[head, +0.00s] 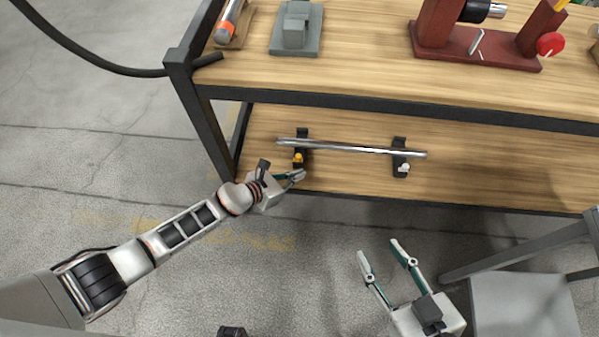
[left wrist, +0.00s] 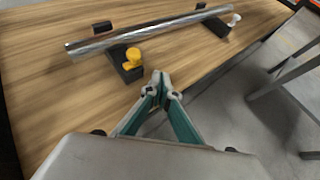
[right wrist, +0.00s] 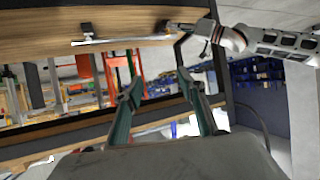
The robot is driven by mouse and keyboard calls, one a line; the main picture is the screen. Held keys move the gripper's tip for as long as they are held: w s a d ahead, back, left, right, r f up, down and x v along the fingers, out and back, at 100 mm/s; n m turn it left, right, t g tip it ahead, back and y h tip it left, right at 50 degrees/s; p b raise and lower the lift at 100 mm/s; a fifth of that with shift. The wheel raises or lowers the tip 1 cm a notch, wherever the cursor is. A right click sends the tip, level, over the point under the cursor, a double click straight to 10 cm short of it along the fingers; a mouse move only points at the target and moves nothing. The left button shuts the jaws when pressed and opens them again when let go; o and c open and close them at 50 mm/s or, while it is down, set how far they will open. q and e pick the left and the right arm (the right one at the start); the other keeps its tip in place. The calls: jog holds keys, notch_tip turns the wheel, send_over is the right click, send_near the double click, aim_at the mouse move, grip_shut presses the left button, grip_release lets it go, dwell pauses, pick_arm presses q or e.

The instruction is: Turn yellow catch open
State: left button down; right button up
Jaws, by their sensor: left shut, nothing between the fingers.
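The yellow catch (head: 298,158) sits on the front of the left black holder (head: 302,146) on the lower shelf. It also shows in the left wrist view (left wrist: 132,57), a rounded yellow knob. A shiny metal rod (head: 350,148) lies across this holder and the right black holder (head: 400,158), which has a white catch (head: 404,168). My left gripper (head: 302,175) is shut and empty, just in front of the yellow catch and apart from it; its fingertips (left wrist: 161,92) meet near the shelf edge. My right gripper (head: 380,247) is open and empty, over the floor in front of the shelf.
The upper bench top (head: 360,60) overhangs the lower shelf (head: 490,178). On it stand a grey block (head: 296,30) and a dark red fixture (head: 475,48). A grey stool (head: 525,303) stands at the lower right. The shelf around the rod is clear.

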pick_arm(q)
jog(key=s+r+p, duration=0.4)
jog(key=s+p, duration=0.1)
jog(key=s, duration=0.4)
jog(key=shift+r, duration=0.4)
pick_arm(e)
jog(key=s+d+f+n+g+h, duration=0.1)
jog(key=s+d+f, duration=0.1)
jog(key=d, duration=0.3)
jog(key=shift+f+h, duration=0.3)
jog(key=shift+f, duration=0.3)
pick_arm(q)
jog(key=shift+a, duration=0.1)
pick_arm(e)
jog(key=shift+s, duration=0.15)
